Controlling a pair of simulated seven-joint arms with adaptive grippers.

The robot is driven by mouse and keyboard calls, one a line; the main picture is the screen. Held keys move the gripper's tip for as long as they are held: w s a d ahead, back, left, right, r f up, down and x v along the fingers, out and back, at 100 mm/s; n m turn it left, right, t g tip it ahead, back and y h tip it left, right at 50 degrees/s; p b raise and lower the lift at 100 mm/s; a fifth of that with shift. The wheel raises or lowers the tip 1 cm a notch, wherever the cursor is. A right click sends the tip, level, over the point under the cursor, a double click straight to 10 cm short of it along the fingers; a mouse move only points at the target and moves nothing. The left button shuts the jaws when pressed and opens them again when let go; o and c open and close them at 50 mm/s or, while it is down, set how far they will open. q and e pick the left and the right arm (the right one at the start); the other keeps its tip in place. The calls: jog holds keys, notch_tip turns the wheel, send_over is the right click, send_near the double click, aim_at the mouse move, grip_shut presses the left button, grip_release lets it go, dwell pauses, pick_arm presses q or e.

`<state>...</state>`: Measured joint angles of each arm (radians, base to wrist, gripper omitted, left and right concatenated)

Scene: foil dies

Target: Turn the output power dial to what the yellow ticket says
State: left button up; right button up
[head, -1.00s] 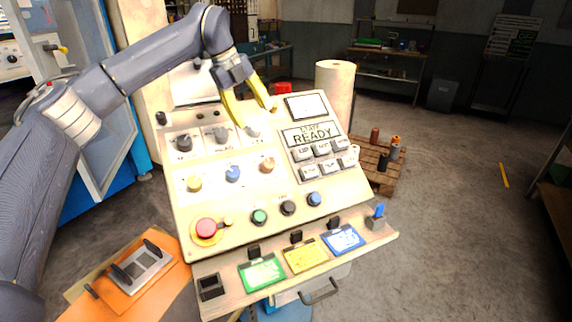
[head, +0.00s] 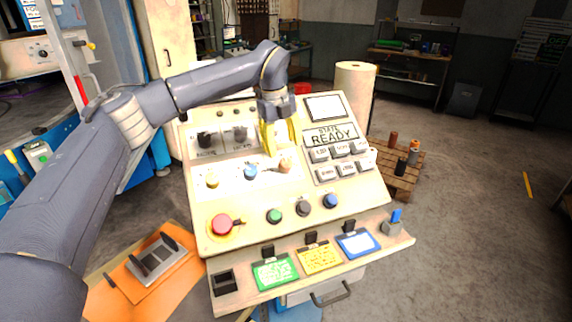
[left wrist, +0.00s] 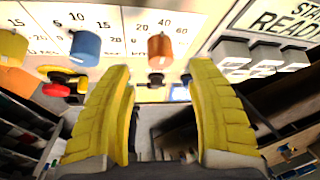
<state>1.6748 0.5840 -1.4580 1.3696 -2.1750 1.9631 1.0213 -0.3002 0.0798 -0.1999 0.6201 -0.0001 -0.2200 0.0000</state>
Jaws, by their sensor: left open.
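The yellow ticket (head: 320,257) lies on the console's front ledge between a green ticket (head: 275,272) and a blue ticket (head: 357,243); its print is too small to read. The console panel has two rows of dials. The lower row holds a yellow knob (head: 212,180), a blue knob (head: 251,171) and a copper knob (head: 285,166). I cannot read which dial is output power. My left gripper (head: 283,150) is open, fingers pointing down at the copper knob. In the left wrist view the copper knob (left wrist: 160,50) sits ahead, between the two yellow fingers, with a scale above it.
A display reading READY (head: 332,137) and several grey keys lie right of the gripper. Below the dials are a red mushroom button (head: 222,224) and green, dark and blue buttons. An orange mat (head: 130,284) lies at the left.

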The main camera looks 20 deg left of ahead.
aim_at(285, 160)
pick_arm(q)
jog(key=f, duration=0.4)
jog(key=w+f, duration=0.1)
jog(key=f, duration=0.2)
jog(key=shift+d+f, duration=0.1)
jog(key=shift+d, duration=0.25)
jog(key=shift+o, duration=0.2)
jog(key=shift+s, duration=0.1)
grip_shut()
